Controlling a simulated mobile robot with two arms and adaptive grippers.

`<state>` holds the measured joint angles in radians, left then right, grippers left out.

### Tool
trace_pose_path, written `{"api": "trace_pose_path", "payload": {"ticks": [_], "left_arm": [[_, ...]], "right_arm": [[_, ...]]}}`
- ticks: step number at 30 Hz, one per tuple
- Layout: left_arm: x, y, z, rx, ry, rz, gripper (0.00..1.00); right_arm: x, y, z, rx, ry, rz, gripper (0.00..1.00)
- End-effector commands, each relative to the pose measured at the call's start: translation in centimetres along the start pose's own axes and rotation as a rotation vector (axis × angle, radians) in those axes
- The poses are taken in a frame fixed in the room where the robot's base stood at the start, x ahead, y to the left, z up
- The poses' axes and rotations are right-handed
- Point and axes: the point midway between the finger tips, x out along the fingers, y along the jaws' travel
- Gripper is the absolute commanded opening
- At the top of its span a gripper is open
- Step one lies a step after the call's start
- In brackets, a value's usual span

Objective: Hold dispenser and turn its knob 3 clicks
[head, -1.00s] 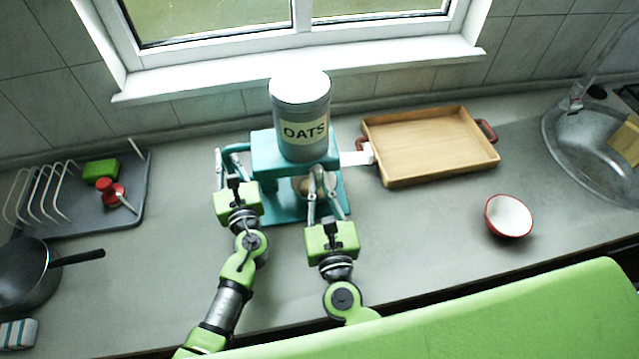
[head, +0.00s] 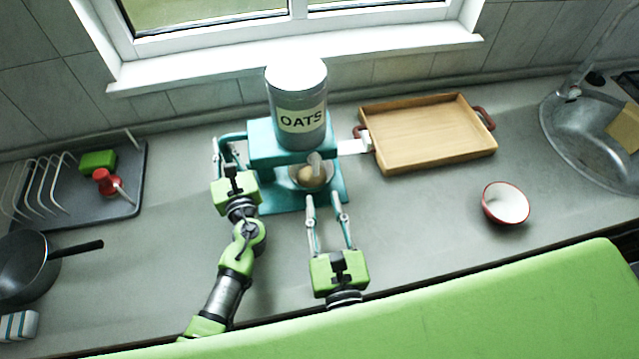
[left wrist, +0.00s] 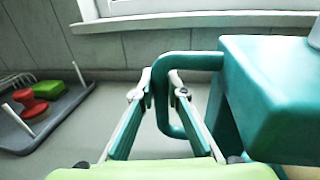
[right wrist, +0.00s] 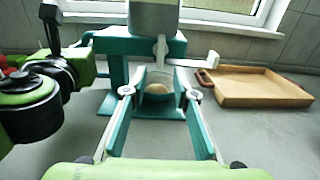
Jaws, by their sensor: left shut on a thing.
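The dispenser is a teal stand (head: 262,140) with a grey canister labelled OATS (head: 298,115) on top. Its grey paddle-like knob (head: 314,161) is on the front and also shows in the right wrist view (right wrist: 161,50). A bowl with a tan heap (head: 312,176) sits under the knob. My left gripper (head: 227,155) is shut on the teal side handle (left wrist: 180,62) at the stand's left. My right gripper (head: 325,200) is open and empty, in front of the dispenser and apart from the knob.
A wooden tray (head: 425,134) with red handles lies to the right, near a white lever on the dispenser's side. A red-rimmed bowl (head: 505,203) and the sink (head: 590,140) are further right. A dish rack (head: 120,200) and black pan (head: 25,268) stand left.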

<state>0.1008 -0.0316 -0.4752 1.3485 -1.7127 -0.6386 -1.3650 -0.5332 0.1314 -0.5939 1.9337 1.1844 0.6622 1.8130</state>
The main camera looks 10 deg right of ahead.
Motion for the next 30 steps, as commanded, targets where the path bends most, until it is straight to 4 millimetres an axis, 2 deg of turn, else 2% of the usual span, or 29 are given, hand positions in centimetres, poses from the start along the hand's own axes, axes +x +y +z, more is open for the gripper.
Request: {"api": "trace_pose_path", "payload": {"ticks": [3, 7, 20, 21, 23, 30], "left_arm": [[0.0, 0.0, 0.0, -0.001, 0.000, -0.001, 0.00], [0.0, 0.0, 0.0, -0.001, 0.000, -0.001, 0.00], [0.0, 0.0, 0.0, -0.001, 0.000, -0.001, 0.00], [0.0, 0.0, 0.0, -0.001, 0.000, -0.001, 0.18], [0.0, 0.0, 0.0, -0.001, 0.000, -0.001, 0.32], [0.0, 0.0, 0.0, 0.000, 0.000, 0.000, 0.32]], "right_arm": [[-2.0, 0.0, -0.1, 0.000, 0.002, 0.001, 0.26], [-3.2, 0.0, 0.0, 0.000, 0.000, 0.000, 0.26], [-3.6, 0.0, 0.0, 0.002, 0.000, -0.001, 0.26], [-3.6, 0.0, 0.0, 0.002, 0.000, -0.001, 0.26], [-3.5, 0.0, 0.0, 0.001, 0.000, -0.001, 0.26], [-3.5, 0.0, 0.0, 0.001, 0.000, -0.001, 0.26]]}}
